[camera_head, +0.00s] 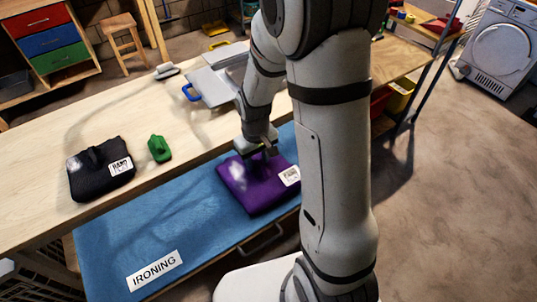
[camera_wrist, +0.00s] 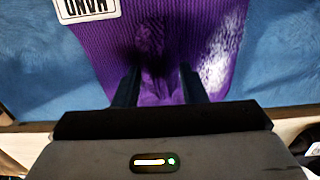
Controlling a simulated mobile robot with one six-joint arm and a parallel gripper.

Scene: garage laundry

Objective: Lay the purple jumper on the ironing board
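The purple jumper (camera_head: 250,190) lies folded and flat on the blue ironing board (camera_head: 150,222), toward its right end. A white label shows on its right side, and again in the wrist view (camera_wrist: 87,8). My gripper (camera_head: 262,153) points down over the jumper's back part. In the wrist view my gripper (camera_wrist: 160,85) has its two dark fingers apart, with purple cloth (camera_wrist: 205,40) below and between them. I see no cloth pinched. Whether the fingertips touch the cloth is hard to tell.
An iron-like grey item with a blue handle (camera_head: 192,92) stands farther back. The board's left part, near the "IRONING" sign (camera_head: 155,270), is clear.

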